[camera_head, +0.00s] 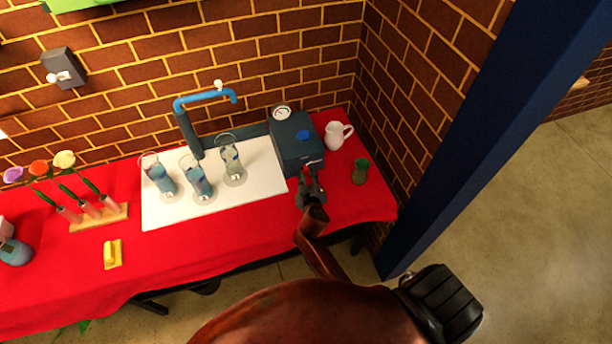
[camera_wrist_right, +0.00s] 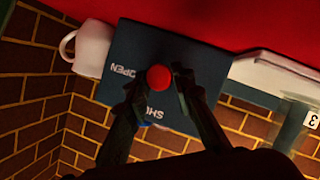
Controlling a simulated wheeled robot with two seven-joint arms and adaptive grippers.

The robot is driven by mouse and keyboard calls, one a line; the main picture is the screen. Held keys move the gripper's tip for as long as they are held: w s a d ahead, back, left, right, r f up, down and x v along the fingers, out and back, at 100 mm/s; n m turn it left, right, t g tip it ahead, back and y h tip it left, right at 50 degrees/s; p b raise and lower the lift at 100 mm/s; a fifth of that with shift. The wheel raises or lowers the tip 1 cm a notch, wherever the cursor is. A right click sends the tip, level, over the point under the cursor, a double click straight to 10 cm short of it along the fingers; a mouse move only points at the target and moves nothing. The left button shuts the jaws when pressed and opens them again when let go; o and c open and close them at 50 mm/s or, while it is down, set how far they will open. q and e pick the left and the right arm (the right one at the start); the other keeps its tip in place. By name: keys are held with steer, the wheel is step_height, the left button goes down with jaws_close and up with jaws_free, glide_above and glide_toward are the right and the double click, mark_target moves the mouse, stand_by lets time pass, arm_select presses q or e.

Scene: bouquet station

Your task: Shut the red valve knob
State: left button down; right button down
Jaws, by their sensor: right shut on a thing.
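The red valve knob (camera_wrist_right: 158,78) is on the front face of a dark blue-grey box (camera_head: 289,140). In the right wrist view this box face (camera_wrist_right: 200,62) carries the word OPEN on one side of the knob and a partly hidden word starting with SH on the other. My right gripper (camera_head: 309,178) is at the box's front; in the right wrist view its fingers (camera_wrist_right: 158,90) are on either side of the knob, shut on it. The gripper mostly hides the knob in the head view. I cannot tell how far the knob is turned. My left gripper is not in view.
A white jug (camera_head: 336,134) and a green cup (camera_head: 360,171) stand right of the box. Several glasses stand on a white board (camera_head: 262,172) under a blue tap (camera_head: 205,96). A flower rack (camera_head: 98,219) and yellow object (camera_head: 112,254) are left on the red cloth (camera_head: 200,248).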

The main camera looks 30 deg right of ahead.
steer(key=n+h+b, duration=0.1)
steer(key=n+b, duration=0.1)
steer(key=b, duration=0.1)
steer(key=n+h+b, duration=0.1)
steer(key=n+b, duration=0.1)
steer(key=f+n+t+h+b, duration=0.1)
steer(key=n+b, duration=0.1)
steer(key=b, duration=0.1)
steer(key=shift+a+f+b, duration=0.1)
steer(key=shift+a+b, duration=0.15)
steer(key=shift+b, duration=0.1)
arm_select(q)
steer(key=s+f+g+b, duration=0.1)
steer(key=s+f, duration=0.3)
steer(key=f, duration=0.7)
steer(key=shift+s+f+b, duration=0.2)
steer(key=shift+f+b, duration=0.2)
steer(key=shift+b, duration=0.4)
arm_select(e)
steer(key=shift+n+t+h, duration=0.4)
steer(key=shift+n+h, duration=0.3)
steer(key=shift+n, duration=0.8)
steer(key=c, duration=1.7)
jaws_free()
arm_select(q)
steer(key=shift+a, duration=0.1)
arm_select(e)
steer(key=shift+r, duration=0.2)
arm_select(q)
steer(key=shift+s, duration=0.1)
